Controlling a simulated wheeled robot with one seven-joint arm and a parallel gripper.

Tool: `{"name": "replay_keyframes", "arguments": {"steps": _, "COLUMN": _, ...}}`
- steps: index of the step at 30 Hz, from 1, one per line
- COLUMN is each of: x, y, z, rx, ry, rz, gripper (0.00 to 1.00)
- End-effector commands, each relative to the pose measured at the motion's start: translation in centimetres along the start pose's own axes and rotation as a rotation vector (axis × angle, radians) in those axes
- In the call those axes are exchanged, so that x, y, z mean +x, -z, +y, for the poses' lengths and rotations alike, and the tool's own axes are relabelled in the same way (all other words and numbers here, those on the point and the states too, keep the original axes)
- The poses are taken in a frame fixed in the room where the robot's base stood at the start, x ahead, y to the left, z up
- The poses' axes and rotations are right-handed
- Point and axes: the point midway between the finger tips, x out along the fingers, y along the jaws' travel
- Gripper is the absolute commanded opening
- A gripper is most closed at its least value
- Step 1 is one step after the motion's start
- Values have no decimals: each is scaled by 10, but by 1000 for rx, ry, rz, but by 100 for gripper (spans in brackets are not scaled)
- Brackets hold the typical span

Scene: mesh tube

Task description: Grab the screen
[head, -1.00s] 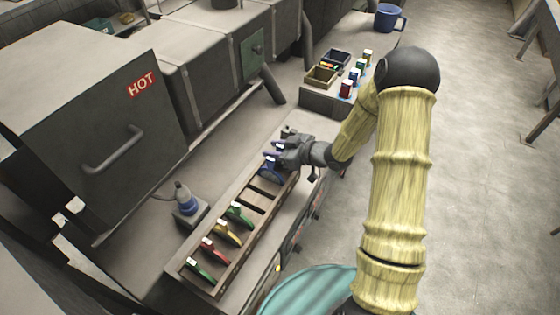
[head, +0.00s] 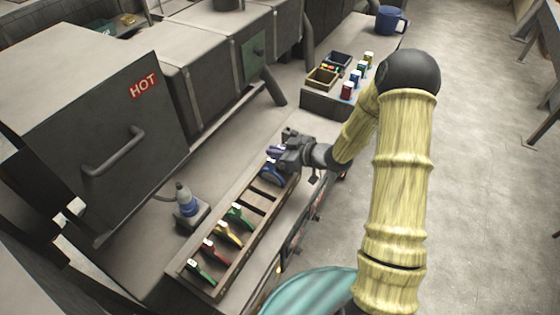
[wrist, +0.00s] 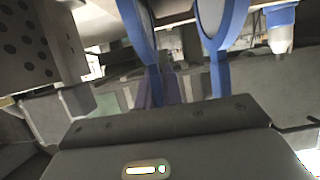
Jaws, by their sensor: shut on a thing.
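A long wooden slotted rack (head: 236,268) lies along the bench and holds several small screens with coloured frames. In the wrist view, two blue rings with stems stand before the gripper, a left one (wrist: 155,75) and a right one (wrist: 221,75). I cannot tell whether both belong to one screen. The fingertips are not clear there.
Green (head: 239,214), yellow (head: 228,235) and red (head: 214,249) screens, and another green one (head: 200,272), stand nearer in the rack, past empty slots. A blue-and-grey bottle (head: 186,200) stands left. The HOT box (head: 100,120) walls the left side. Small bins (head: 322,78) sit beyond.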

Motion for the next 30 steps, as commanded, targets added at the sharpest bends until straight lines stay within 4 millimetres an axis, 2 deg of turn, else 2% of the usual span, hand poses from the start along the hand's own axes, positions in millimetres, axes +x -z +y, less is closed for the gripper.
{"name": "replay_keyframes", "arguments": {"steps": 8, "x": -5, "y": 12, "z": 1, "rx": -4, "ry": -1, "rz": 1, "gripper": 0}}
{"name": "replay_keyframes", "arguments": {"steps": 22, "x": -34, "y": 83, "z": 0, "rx": -5, "ry": -1, "rz": 1, "gripper": 0}}
{"name": "replay_keyframes", "arguments": {"steps": 30, "x": -39, "y": 93, "z": 0, "rx": 0, "ry": -1, "rz": 0, "gripper": 0}}
